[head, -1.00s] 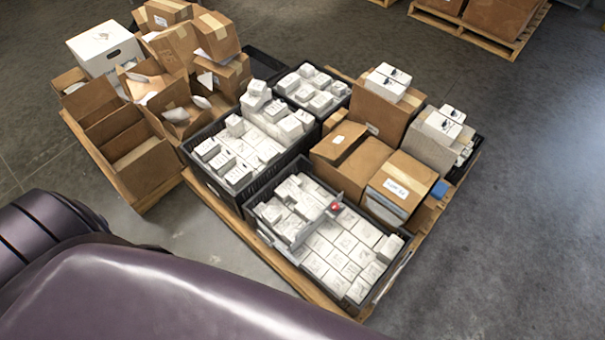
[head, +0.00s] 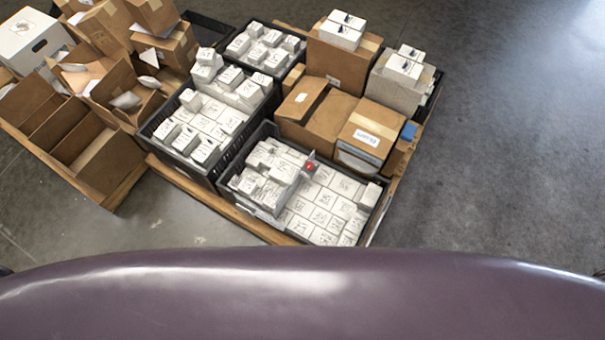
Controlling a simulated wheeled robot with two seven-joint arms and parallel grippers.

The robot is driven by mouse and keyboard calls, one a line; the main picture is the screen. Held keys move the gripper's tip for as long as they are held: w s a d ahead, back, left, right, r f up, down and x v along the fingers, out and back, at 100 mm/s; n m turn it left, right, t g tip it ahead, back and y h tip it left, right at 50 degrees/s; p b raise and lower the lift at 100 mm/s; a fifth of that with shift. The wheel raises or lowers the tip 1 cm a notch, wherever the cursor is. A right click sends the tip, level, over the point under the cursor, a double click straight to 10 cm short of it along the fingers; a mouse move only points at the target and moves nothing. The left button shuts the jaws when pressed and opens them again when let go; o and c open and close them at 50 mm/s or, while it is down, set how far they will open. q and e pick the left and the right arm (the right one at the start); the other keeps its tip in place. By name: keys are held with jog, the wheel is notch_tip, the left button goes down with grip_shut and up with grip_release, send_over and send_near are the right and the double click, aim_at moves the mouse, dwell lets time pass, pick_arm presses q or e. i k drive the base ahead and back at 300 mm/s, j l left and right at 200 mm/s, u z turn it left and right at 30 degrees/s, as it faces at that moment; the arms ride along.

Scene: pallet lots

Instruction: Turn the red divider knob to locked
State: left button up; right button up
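The red divider knob (head: 310,167) sits near the top of a grey divider in the front black crate (head: 233,204). The knob is small, and I cannot tell which way it is turned. The divider (head: 286,190) runs across the crate between groups of white boxes, and boxes hide part of it. Neither of my grippers is in the head view. The purple surface across the bottom is my own body.
The crate stands on a wooden pallet (head: 205,199) with more crates and cardboard boxes (head: 319,112). A second pallet (head: 127,190) at left holds open cartons (head: 95,160). Grey floor (head: 490,170) is clear at the right.

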aim_at(309, 165)
jog(key=i+j, duration=0.1)
jog(key=j, duration=0.25)
jog(key=i+j, duration=0.15)
jog(key=j, duration=0.2)
jog(key=i+j+z, duration=0.1)
jog(key=j, duration=0.2)
jog(key=i+j, duration=0.1)
jog(key=j, duration=0.25)
